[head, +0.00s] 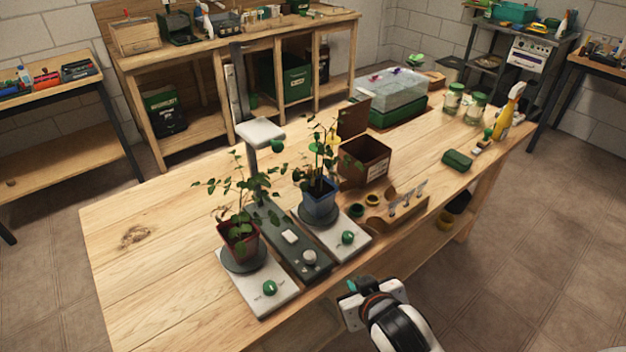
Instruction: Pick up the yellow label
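A small yellow patch (333,142), which may be the yellow label, shows among the leaves above the blue pot (320,208). Leaves partly cover it, and I cannot tell what holds it up. My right gripper (352,291) is at the front edge of the table, low in the view, well in front of the blue pot and apart from the yellow patch. Its fingers are too hidden to tell whether they are open. My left gripper is not in view.
A red pot (238,238) with a plant stands left of the blue pot, both on light bases with green knobs. A brown open box (363,162), a wooden holder (400,214) and a green-based clear-lidded tray (390,112) stand to the right. The table's left end is clear.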

